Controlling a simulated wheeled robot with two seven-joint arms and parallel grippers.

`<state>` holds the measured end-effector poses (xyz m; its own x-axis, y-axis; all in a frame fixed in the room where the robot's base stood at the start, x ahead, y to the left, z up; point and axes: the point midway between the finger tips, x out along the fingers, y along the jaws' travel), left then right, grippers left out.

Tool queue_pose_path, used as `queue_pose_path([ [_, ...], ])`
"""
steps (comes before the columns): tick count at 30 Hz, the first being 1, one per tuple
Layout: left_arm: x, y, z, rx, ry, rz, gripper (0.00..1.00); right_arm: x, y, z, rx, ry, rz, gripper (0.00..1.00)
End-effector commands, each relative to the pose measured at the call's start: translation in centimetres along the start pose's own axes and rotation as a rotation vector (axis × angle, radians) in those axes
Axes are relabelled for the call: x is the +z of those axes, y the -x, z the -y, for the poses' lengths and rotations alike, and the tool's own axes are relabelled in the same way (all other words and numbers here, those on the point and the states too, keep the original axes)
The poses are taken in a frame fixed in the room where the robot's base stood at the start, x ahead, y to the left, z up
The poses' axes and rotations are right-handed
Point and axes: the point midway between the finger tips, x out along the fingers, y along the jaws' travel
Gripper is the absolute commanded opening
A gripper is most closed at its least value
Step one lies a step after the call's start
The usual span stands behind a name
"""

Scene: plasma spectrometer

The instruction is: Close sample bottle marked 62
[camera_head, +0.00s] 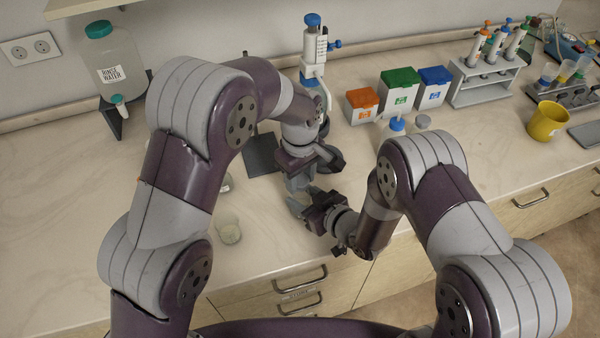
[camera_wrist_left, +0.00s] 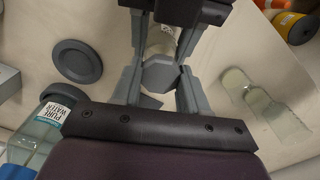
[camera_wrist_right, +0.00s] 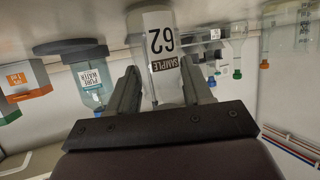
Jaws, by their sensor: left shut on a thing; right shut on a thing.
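The sample bottle (camera_wrist_right: 160,80), clear with a white label reading 62 and SAMPLE, is between my right gripper's fingers in the right wrist view, where it appears upside down. My right gripper (camera_wrist_right: 153,95) is shut on it; in the head view this gripper (camera_head: 298,203) is low over the counter. My left gripper (camera_wrist_left: 158,82) is directly above, pointing down, shut on a grey faceted stopper (camera_wrist_left: 160,73). The stopper is in line with the bottle's glass (camera_wrist_left: 160,42) in the left wrist view. I cannot tell whether it is seated in the bottle's mouth.
Coloured-lid boxes (camera_head: 399,92), a pipette rack (camera_head: 484,85) and a yellow cup (camera_head: 547,121) are at right. The front right counter is clear.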

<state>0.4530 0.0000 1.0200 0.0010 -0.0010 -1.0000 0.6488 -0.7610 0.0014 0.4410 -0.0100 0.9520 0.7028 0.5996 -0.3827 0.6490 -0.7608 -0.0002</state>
Motion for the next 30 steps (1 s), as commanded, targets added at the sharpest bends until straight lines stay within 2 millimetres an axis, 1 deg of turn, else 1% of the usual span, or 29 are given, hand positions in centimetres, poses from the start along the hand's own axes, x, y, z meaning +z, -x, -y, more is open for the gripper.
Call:
queue_pose_path([
  [12,0.0,0.0,0.0,-0.001,0.000,0.000,0.16,0.0,0.0,0.0,0.000,0.000,0.000,0.00],
  [22,0.0,-1.7,0.1,-0.003,-0.001,0.001,0.16,0.0,0.0,0.0,0.000,0.000,0.000,0.00],
  [30,0.0,-1.8,0.0,-0.002,-0.001,0.001,0.16,0.0,0.0,0.0,0.000,0.000,0.000,0.00],
])
